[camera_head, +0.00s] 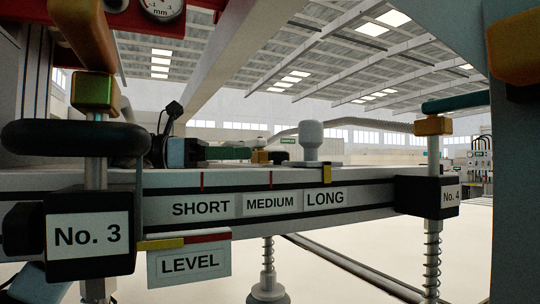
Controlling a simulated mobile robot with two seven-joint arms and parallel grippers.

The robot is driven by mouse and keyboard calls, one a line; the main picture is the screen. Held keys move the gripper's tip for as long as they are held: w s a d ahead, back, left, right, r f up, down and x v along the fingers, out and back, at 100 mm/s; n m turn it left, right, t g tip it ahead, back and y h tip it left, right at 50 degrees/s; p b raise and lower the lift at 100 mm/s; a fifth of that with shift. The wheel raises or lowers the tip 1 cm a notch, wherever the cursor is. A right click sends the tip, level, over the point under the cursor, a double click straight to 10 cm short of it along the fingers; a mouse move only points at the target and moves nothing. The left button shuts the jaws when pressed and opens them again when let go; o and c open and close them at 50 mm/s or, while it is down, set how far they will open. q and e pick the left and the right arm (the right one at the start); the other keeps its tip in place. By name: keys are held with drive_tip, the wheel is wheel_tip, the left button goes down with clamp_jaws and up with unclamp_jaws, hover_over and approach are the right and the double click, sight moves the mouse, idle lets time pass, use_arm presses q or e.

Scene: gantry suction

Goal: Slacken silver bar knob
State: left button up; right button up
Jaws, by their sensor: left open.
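The silver knob (311,138) stands upright on a flat plate on top of the silver bar (375,186). A yellow pointer (327,174) hangs from the plate over the right part of the LONG label (325,198). What seems to be my left gripper (188,152) is behind the bar at the left, with light blue tips and a dark body partly hidden by the No. 3 post. It is open and left of the knob, apart from it. My right gripper does not show.
The No. 3 block (90,236) carries a black handwheel (75,137). The No. 4 block (426,197) has a teal handle (455,104) above it. A LEVEL sign (189,264) hangs below the bar. A teal column (515,190) closes the right side.

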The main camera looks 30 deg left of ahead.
sight(271, 154)
use_arm(q)
drive_tip(key=x, duration=0.6)
drive_tip(key=shift+d, duration=0.1)
drive_tip(key=c, duration=1)
drive_tip(key=shift+s+r+n+t+y+p, duration=0.1)
drive_tip(key=shift+n+t+y+p, duration=0.5)
drive_tip(key=shift+t+p, duration=0.2)
drive_tip(key=shift+s+d+n+t+y+p, duration=0.1)
drive_tip(key=shift+d+n+t+y+p, duration=0.05)
drive_tip(key=shift+n+t+y+p, duration=0.85)
drive_tip(key=n+t+y, duration=0.1)
drive_tip(key=n+y+p, duration=0.1)
drive_tip(key=y, duration=0.1)
drive_tip(key=shift+d+t, duration=0.2)
drive_tip(key=shift+t, duration=0.2)
drive_tip(key=shift+n+t+y, duration=0.4)
drive_tip(key=shift+n+y, duration=0.5)
drive_tip(key=shift+y, duration=0.8)
